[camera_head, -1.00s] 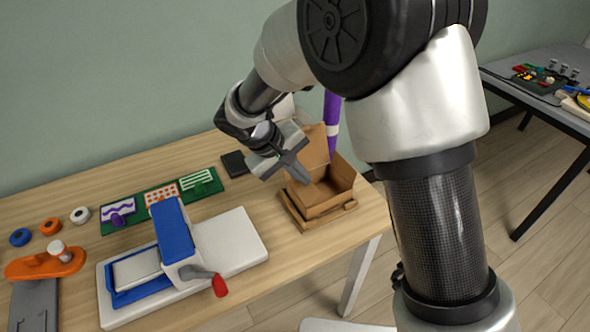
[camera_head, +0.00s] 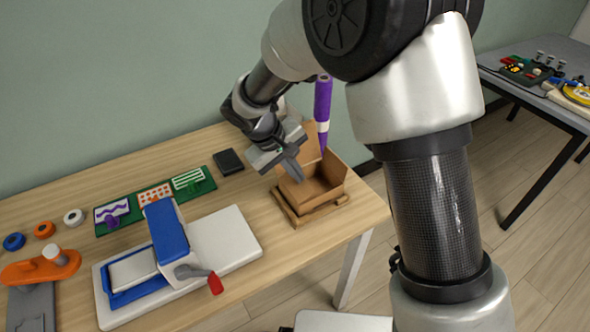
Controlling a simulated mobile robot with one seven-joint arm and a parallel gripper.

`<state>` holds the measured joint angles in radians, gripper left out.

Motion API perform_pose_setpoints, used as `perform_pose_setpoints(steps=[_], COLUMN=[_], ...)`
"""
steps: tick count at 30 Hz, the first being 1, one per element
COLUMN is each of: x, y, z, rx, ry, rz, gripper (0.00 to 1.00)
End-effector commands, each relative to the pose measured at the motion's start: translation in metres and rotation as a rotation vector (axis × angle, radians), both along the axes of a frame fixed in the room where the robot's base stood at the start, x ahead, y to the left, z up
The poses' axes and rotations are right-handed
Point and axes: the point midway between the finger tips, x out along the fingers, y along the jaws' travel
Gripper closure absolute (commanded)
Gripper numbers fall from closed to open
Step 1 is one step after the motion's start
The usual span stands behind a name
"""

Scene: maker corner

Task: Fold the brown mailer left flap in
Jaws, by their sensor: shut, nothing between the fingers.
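The brown mailer (camera_head: 326,192) is an open cardboard box at the right end of the wooden table. It sits on a low wooden tray (camera_head: 290,213). A back flap (camera_head: 307,150) stands up behind it, and a right wall or flap rises on its right side. My gripper (camera_head: 297,178) is shut and empty, tilted down at the box's left side. Its fingertips overlap the left edge in the picture; I cannot tell whether they touch it. The left flap is partly hidden by my gripper and hard to make out.
A purple roll (camera_head: 322,115) stands upright behind the box. A blue and white press with a red-tipped lever (camera_head: 215,283) stands left of the box. A green board (camera_head: 155,201) with patterned cards and a black block (camera_head: 229,161) lie farther back. Bare table lies between press and box.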

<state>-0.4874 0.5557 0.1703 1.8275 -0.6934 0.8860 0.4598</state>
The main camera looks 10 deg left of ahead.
Motion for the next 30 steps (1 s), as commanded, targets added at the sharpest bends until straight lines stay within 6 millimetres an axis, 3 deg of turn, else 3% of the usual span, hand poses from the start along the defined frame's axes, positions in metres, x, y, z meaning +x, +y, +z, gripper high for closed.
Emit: perform_pose_setpoints(steps=[12,30], x=[0.008,0.013], y=[-0.011,-0.016], z=[-0.006,-0.016], rx=[0.190,0.184], ry=[0.145,0.140], rz=[-0.004,0.000], gripper=[1.00,1.00])
